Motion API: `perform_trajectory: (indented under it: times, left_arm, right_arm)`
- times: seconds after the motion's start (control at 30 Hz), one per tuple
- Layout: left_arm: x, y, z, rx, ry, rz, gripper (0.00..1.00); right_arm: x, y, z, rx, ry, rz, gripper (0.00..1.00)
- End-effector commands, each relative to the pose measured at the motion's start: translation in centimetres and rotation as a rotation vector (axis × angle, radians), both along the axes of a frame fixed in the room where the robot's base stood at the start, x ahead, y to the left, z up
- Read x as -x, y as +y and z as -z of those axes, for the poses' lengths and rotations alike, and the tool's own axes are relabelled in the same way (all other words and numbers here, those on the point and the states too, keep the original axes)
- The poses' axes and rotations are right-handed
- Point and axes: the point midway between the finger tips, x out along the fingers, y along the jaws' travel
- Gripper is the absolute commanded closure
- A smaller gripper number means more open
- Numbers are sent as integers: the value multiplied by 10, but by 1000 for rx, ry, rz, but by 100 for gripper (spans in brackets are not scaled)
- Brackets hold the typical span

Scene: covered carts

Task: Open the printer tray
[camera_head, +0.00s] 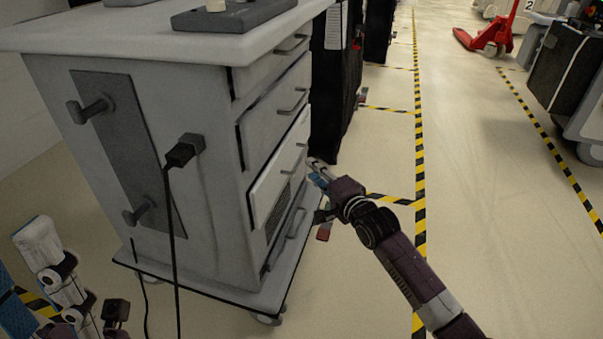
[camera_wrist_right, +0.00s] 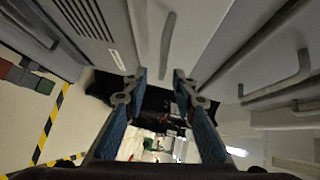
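A grey cabinet on a wheeled base (camera_head: 190,200) stands at the left in the head view, with several drawers on its right-hand face. The third front down (camera_head: 281,165) sits a little proud of the body and has a bar handle. My right gripper (camera_head: 322,200) is beside this front. In the right wrist view the right gripper (camera_wrist_right: 159,76) is open, with nothing between its fingers. A bar handle (camera_wrist_right: 167,45) lies just beyond the fingertips, apart from them.
A black cable hangs from a plug (camera_head: 184,150) on the cabinet's side. Dark covered carts (camera_head: 335,80) stand behind it. A red pallet jack (camera_head: 488,35) is far off.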

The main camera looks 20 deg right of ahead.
Motion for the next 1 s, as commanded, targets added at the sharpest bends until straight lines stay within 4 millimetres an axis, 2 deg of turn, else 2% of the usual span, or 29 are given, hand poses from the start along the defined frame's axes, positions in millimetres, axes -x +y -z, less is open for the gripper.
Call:
perform_trajectory:
  times: [0.17, 0.3, 0.6, 1.0]
  left_arm:
    - [7, 2, 5, 7, -21, 1, 60]
    - [6, 2, 13, 6, -27, 0, 60]
    - [3, 0, 8, 0, -76, -3, 60]
    - [2, -1, 4, -1, -88, -3, 60]
  right_arm:
    - [-13, 3, -1, -14, -8, -2, 75]
    - [-33, 7, 3, -11, -9, -1, 75]
    - [-69, 13, 7, -11, -8, -1, 75]
    - [-76, 15, 7, -11, -6, -2, 75]
